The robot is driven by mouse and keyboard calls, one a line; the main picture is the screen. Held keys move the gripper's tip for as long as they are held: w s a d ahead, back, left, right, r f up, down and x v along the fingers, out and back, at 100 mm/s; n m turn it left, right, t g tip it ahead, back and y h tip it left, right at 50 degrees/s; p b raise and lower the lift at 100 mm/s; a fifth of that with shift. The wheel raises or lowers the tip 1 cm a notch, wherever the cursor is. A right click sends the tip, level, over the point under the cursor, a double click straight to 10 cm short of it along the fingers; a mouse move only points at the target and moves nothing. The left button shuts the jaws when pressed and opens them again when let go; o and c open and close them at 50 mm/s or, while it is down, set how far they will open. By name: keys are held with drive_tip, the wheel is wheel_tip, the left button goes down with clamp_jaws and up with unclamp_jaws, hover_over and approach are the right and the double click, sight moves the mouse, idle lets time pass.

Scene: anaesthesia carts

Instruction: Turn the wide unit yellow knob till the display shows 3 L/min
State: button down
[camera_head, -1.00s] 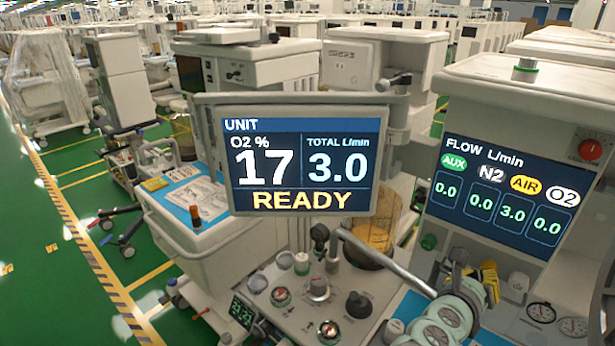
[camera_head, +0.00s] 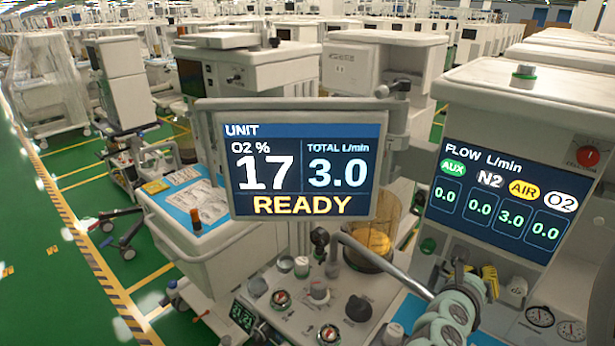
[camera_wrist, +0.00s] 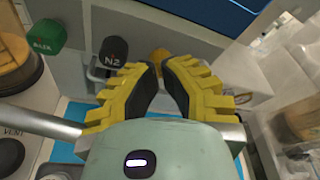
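The wide unit's flow display (camera_head: 497,238) on the right reads AIR 3.0, with AUX, N2 and O2 each at 0.0. The yellow knob (camera_wrist: 160,57) shows in the wrist view, just beyond the fingertips and partly hidden by them. A black N2 knob (camera_wrist: 114,51) and a green AUX knob (camera_wrist: 49,35) sit to its left. My gripper (camera_wrist: 159,72) has yellow fingers with dark pads, parted by a narrow gap with nothing visibly held. In the head view my gripper (camera_head: 478,281) is low, below the flow display, partly hidden by my arm.
A central monitor (camera_head: 303,163) reads O2 17%, total 3.0 L/min and READY. Below it a panel carries grey and black knobs (camera_head: 358,308) and small gauges. Two round gauges (camera_head: 540,316) sit right of my gripper. A red knob (camera_head: 587,157) is at upper right.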

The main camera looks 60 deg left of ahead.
drive_tip(key=shift+r+x, duration=0.2)
drive_tip(key=shift+x, duration=0.7)
drive_tip(key=shift+r+x, duration=0.2)
drive_tip(key=shift+x, duration=0.7)
drive_tip(key=shift+a, duration=0.15)
drive_tip(key=shift+f, duration=0.25)
drive_tip(key=shift+r, duration=0.35)
drive_tip(key=v, duration=0.4)
drive_tip(key=f+v, duration=0.1)
drive_tip(key=v, duration=0.1)
drive_tip(key=shift+d+f, duration=0.1)
drive_tip(key=shift+d, duration=0.15)
